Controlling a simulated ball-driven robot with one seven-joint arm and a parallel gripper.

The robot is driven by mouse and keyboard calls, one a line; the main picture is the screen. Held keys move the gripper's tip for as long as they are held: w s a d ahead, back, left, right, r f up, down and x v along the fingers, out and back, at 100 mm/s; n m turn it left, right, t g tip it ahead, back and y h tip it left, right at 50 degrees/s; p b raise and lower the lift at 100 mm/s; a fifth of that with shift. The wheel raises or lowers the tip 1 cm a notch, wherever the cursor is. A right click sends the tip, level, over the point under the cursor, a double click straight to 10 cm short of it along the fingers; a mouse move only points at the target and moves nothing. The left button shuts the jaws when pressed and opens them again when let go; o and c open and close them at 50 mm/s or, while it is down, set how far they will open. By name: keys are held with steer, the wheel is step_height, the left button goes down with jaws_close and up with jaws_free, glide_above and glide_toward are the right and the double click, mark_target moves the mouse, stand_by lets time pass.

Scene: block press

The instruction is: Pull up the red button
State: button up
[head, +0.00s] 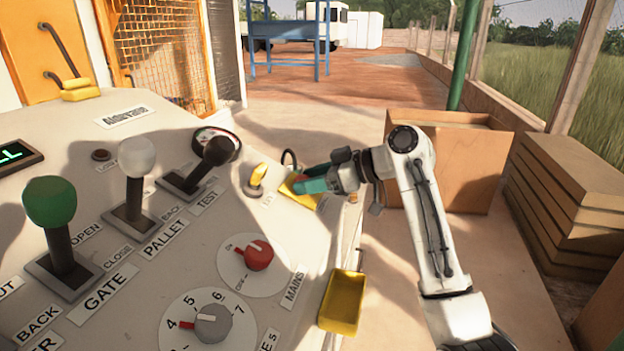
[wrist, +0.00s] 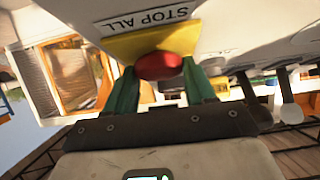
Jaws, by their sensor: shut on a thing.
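The red button (wrist: 160,66) sits on a yellow housing (wrist: 125,46) labelled "STOP ALL" in the wrist view. The green fingers of my gripper (wrist: 162,92) stand on either side of the button and are shut on it. In the head view, my gripper (head: 308,184) reaches in from the right to the yellow housing (head: 303,198) at the panel's right edge. There the fingers hide most of the button, and only a little red shows.
The sloped panel (head: 205,260) carries a red mains knob (head: 259,255), a grey numbered dial (head: 213,323), a yellow switch (head: 258,174) and levers with green (head: 50,202), white (head: 137,156) and black (head: 217,151) knobs. A yellow tray (head: 342,302) hangs at its right edge. A wooden crate (head: 450,170) stands behind my arm.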

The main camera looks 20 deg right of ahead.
jaws_close()
steer(key=shift+s+d+r, duration=0.1)
steer(key=shift+d+r, duration=0.05)
steer(key=shift+r, duration=0.3)
steer(key=shift+s+d+r, duration=0.1)
steer(key=shift+d+r, duration=0.05)
steer(key=shift+r, duration=0.25)
steer(key=o, duration=0.9)
jaws_free()
steer(key=b+v, duration=0.1)
steer(key=v, duration=0.9)
steer(key=shift+s+d+b, duration=0.2)
steer(key=shift+d+b, duration=0.1)
steer(key=shift+b, duration=0.05)
steer(key=shift+r, duration=0.15)
